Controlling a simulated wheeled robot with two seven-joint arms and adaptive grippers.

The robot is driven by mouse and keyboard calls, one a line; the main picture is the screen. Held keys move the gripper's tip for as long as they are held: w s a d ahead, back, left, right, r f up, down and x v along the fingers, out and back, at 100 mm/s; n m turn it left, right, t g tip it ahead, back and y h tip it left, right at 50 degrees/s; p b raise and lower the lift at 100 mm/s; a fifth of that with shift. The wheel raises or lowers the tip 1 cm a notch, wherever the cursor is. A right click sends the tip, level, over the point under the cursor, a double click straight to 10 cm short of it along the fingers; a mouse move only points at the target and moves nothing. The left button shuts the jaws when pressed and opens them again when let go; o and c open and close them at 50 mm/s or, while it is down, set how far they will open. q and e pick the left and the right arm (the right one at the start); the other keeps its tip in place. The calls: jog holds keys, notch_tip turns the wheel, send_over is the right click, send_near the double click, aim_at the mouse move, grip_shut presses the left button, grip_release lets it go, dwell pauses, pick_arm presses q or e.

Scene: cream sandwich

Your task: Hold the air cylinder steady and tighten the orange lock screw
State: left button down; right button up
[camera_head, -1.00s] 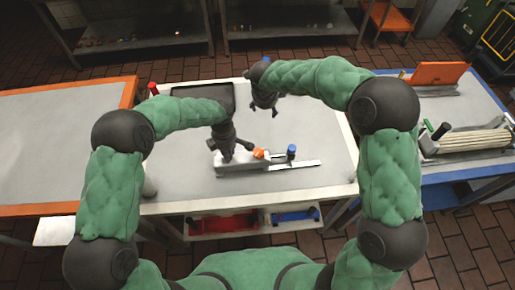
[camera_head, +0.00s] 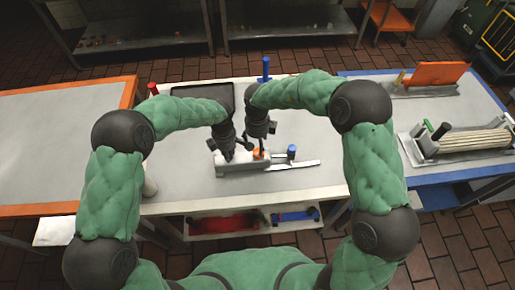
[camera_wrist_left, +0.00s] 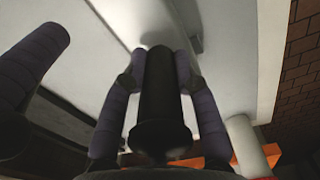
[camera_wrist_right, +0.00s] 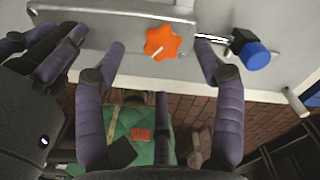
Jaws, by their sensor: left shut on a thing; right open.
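The air cylinder (camera_head: 231,167) is a light grey block on the middle table. It also shows in the right wrist view (camera_wrist_right: 95,35). My left gripper (camera_wrist_left: 160,55) is shut on a black round part (camera_wrist_left: 158,90) that appears to belong to the cylinder. The orange lock screw (camera_wrist_right: 162,43) is a lobed knob on the block, also visible in the head view (camera_head: 258,153). My right gripper (camera_wrist_right: 162,55) is open, its fingertips on either side of the screw in its wrist view. I cannot tell whether they touch it.
A blue-capped knob (camera_wrist_right: 255,56) stands on the rod side, close to the right fingers. My two grippers are close together. A dark tray (camera_head: 205,92) lies at the table's back. A blue-topped post (camera_head: 266,68) stands behind. The table's front left (camera_head: 185,185) is clear.

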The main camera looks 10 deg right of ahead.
aim_at(258, 148)
jog(key=shift+f, duration=2.35)
jog(key=shift+w, duration=0.1)
jog(key=c, duration=1.1)
